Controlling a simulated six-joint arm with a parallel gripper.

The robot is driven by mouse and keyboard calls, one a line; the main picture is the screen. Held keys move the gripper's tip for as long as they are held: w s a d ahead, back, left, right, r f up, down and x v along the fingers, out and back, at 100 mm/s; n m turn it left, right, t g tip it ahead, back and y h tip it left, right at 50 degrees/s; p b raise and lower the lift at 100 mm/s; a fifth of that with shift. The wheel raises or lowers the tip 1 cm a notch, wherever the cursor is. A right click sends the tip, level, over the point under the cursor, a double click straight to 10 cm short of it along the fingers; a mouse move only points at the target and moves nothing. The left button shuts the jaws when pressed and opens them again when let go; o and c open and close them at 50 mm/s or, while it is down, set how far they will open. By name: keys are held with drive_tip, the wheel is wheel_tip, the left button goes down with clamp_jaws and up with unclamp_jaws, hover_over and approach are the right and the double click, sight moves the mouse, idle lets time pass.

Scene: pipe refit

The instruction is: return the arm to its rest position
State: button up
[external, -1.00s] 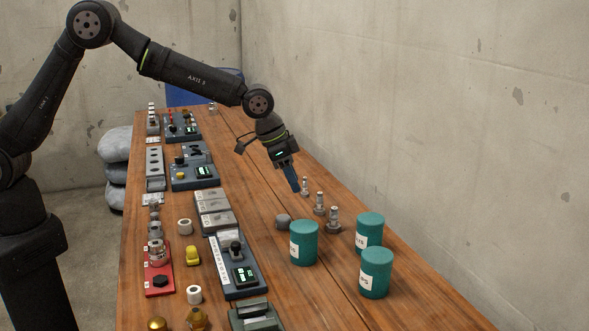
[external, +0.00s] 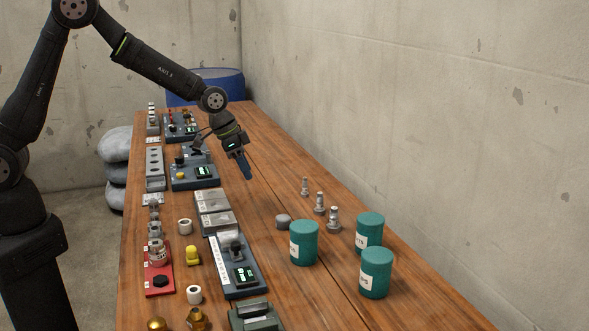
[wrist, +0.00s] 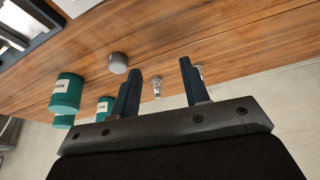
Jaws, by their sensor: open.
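My gripper (external: 246,170) hangs above the middle of the wooden table (external: 285,160), tilted down and to the right. In the wrist view its two dark fingers (wrist: 158,88) stand apart with nothing held between them. My gripper is clear of the metal fittings (external: 319,203), which stand in a row to its right and nearer the camera. One fitting shows beyond the fingers in the wrist view (wrist: 157,87).
Three teal canisters (external: 304,243) stand on the near right of the table, beside a grey round piece (external: 283,221). Control boxes (external: 194,168), a red block (external: 159,279) and a yellow part (external: 193,255) line the left side. A blue drum (external: 215,84) is behind. The right strip beyond the fittings is bare.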

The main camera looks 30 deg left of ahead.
drive_tip(key=shift+w+a+f, duration=0.25)
drive_tip(key=shift+w+f, duration=0.15)
drive_tip(key=shift+w, duration=0.25)
drive_tip(key=shift+w+a+f, duration=0.25)
drive_tip(key=shift+w+f, duration=0.1)
drive_tip(key=shift+w, duration=0.25)
